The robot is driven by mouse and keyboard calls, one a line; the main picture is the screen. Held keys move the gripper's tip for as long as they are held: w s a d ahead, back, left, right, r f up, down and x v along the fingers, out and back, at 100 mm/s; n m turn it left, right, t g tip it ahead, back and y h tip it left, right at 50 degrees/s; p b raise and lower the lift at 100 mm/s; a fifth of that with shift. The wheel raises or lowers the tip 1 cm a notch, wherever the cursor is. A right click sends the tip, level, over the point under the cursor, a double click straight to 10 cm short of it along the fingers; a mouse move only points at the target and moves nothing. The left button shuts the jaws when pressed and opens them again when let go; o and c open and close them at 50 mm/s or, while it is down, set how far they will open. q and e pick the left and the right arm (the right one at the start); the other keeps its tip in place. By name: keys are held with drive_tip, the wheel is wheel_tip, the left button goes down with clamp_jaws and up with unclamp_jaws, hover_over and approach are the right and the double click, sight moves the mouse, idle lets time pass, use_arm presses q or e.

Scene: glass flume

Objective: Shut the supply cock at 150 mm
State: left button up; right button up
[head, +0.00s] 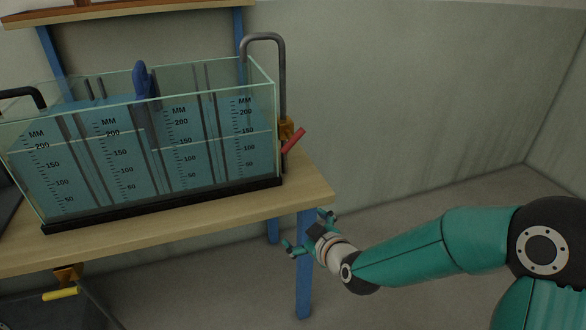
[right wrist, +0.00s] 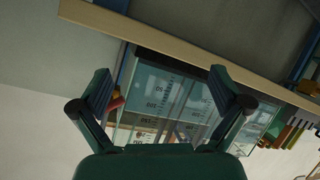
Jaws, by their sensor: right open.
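The glass flume (head: 150,150) stands on a wooden table and holds blue water. Its front carries several mm scales; I cannot read the water level surely. The supply cock (head: 287,130), a brass body under a grey bent pipe, is at the flume's right end. Its red lever (head: 294,140) slants up to the right. My right gripper (head: 308,231) is open and empty, below and right of the lever, by the table's right end. In the right wrist view its fingers (right wrist: 162,76) are spread, and the red lever (right wrist: 117,103) shows beside the left finger. My left gripper is out of view.
The table (head: 250,206) has blue legs, one close to my right gripper. A second brass cock with a yellow lever (head: 61,294) hangs below the table at left. A blue gate handle (head: 141,80) rises from the flume. Open floor lies at right.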

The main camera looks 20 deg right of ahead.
sight(294, 144)
drive_tip(key=w+d+r+n+t+h+b, duration=0.1)
drive_tip(key=d+r+n+t+b, duration=0.15)
drive_tip(key=r, duration=0.45)
drive_tip(key=w+d+r+n+t+b, duration=0.1)
drive_tip(key=r+t, duration=0.2)
drive_tip(key=r, duration=0.3)
use_arm(q)
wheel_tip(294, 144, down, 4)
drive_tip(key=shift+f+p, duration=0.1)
drive_tip(key=shift+p, duration=0.65)
use_arm(e)
drive_tip(key=shift+m, duration=0.25)
drive_tip(key=w, duration=1)
drive_tip(key=w+a, duration=0.1)
drive_tip(key=w, duration=0.5)
drive_tip(key=c, duration=1)
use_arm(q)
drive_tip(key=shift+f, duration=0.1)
